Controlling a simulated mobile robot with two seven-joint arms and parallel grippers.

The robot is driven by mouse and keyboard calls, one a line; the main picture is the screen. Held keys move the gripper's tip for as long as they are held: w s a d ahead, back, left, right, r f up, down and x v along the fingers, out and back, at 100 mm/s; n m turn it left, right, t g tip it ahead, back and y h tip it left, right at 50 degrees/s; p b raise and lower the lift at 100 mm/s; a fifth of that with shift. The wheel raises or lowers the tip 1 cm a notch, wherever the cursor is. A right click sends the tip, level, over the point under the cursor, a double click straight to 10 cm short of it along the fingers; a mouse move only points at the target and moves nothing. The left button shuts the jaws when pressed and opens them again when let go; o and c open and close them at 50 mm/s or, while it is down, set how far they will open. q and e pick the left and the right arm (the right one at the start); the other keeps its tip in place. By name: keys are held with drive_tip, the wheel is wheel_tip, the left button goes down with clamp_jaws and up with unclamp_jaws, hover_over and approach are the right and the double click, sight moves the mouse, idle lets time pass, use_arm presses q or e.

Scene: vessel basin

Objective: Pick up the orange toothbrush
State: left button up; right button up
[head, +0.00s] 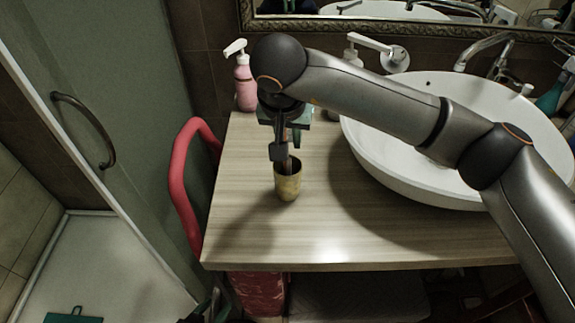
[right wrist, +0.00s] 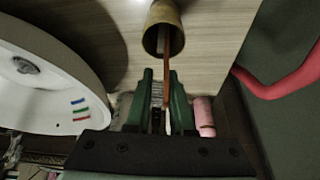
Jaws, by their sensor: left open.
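The orange toothbrush (right wrist: 167,62) stands in a brass-coloured cup (head: 288,184) on the wooden counter. The cup also shows in the right wrist view (right wrist: 164,27). My right gripper (right wrist: 161,74) is above and behind the cup, its green fingers apart on either side of the brush's thin handle. The handle is close to the right-hand finger in that view, with a gap on the other side. In the head view my right gripper (head: 288,145) partly hides the brush. My left gripper (head: 207,307) is low at the bottom edge, dark and partly cut off, away from the counter.
A white basin (head: 375,165) with a tap stands right of the cup. A pink soap bottle (head: 245,88) is at the counter's back left. A red curved rail (head: 180,180) runs along the left side. The wooden counter's front (head: 270,242) is clear.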

clamp_jaws()
idle(0.9)
